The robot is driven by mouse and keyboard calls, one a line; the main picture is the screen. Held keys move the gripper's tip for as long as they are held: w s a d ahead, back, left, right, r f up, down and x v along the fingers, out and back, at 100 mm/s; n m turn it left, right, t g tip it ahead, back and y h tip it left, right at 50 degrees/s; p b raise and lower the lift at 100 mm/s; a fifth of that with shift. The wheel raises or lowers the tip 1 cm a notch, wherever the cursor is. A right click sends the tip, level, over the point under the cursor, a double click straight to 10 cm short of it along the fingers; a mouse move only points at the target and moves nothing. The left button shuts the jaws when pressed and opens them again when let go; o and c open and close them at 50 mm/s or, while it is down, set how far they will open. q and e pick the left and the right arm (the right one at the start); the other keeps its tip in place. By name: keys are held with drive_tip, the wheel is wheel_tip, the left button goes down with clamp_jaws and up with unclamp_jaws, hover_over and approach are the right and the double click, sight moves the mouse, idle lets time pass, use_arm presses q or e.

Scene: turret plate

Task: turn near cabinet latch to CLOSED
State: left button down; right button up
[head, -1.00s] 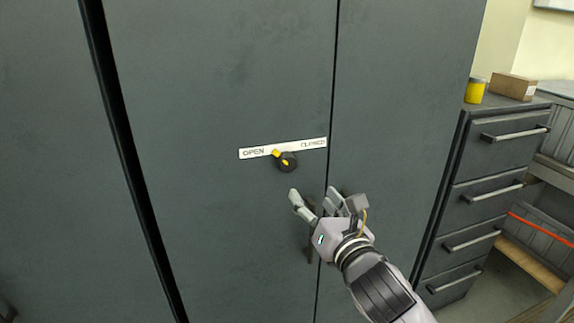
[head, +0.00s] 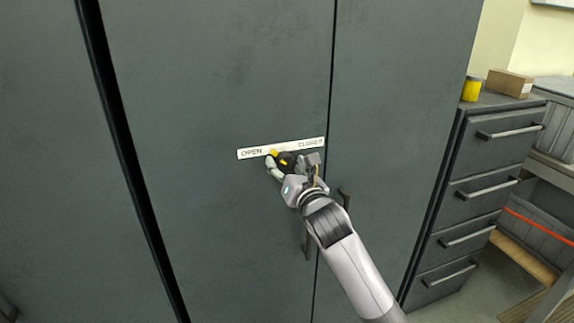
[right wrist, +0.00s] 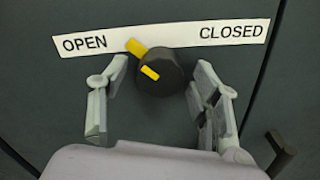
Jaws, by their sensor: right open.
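The cabinet latch (right wrist: 162,73) is a round black knob with a yellow pointer; the pointer is tilted up-left, toward the OPEN side of the white label (right wrist: 190,36). The latch also shows in the head view (head: 287,161), partly covered by the fingers. My right gripper (right wrist: 160,92) is open, with one finger on each side of the knob. A small gap shows between the knob and each finger in the wrist view. In the head view my right gripper (head: 291,167) is at the latch. My left gripper is not in view.
The dark cabinet doors (head: 220,230) fill most of the view, with vertical handles (head: 307,245) below the latch by the door seam. To the right stands a drawer unit (head: 480,190) bearing a yellow can (head: 472,89) and a cardboard box (head: 509,83).

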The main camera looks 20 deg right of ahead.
drive_tip(key=shift+c, duration=0.3)
drive_tip(key=c, duration=1.1)
drive_tip(key=m+p, duration=0.2)
drive_tip(key=shift+r+m, duration=0.15)
drive_tip(key=shift+m, duration=0.25)
drive_tip(key=m+p, duration=0.2)
drive_tip(key=m, duration=0.2)
drive_tip(key=shift+m, duration=0.3)
drive_tip(key=m+p, duration=0.2)
drive_tip(key=m, duration=0.3)
drive_tip(key=shift+m, duration=0.3)
drive_tip(key=m+p, duration=0.1)
drive_tip(key=m, duration=0.4)
